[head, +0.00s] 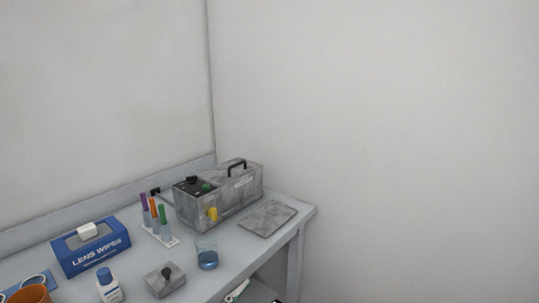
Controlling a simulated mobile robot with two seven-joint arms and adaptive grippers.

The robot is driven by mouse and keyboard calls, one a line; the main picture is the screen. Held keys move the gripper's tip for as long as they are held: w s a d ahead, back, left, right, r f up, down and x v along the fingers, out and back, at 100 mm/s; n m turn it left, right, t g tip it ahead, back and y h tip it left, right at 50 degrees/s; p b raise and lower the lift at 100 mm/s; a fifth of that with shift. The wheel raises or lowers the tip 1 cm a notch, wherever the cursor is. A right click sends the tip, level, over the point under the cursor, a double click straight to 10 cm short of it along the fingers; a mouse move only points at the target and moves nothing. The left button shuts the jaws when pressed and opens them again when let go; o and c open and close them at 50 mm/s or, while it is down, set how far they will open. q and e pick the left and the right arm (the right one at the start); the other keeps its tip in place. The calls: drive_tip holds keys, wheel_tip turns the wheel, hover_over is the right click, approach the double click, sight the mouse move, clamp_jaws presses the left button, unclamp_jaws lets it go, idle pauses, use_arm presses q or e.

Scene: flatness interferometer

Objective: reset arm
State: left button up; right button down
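Neither of my arms nor grippers shows in the head view. The grey mottled interferometer box (238,190) stands at the back right of the bench, against the wall. Its hinged-looking part has a black handle on top. A black knob, a green button and a yellow part show on its left and front side. Whether its lid is open or shut I cannot tell.
On the grey bench (222,262) are a flat grey plate (268,218), a rack of colored pens (158,233), a beaker of blue liquid (207,258), a grey block with a knob (165,280), a bottle (109,288), a lens wipes box (92,250) and an orange cup (30,294).

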use_arm(q)
drive_tip(key=s+a+f+n+g+y, duration=0.2)
drive_tip(key=s+a+f, duration=0.3)
drive_tip(key=f, duration=0.4)
drive_tip(key=s+a+f+n+g+y, duration=0.1)
drive_tip(key=s+a+f+n+y, duration=0.2)
drive_tip(key=s+a+f, duration=0.3)
drive_tip(key=s+a+f+n+g+y, duration=0.2)
drive_tip(key=s+a+f+n+y, duration=0.1)
drive_tip(key=f, duration=0.9)
drive_tip(key=s+a+y, duration=0.1)
drive_tip(key=s+a, duration=0.1)
drive_tip(key=s, duration=0.1)
drive_tip(key=shift+s+a+f+g+y, duration=0.15)
drive_tip(key=shift+a+f+g+y, duration=0.15)
drive_tip(key=shift+a, duration=0.05)
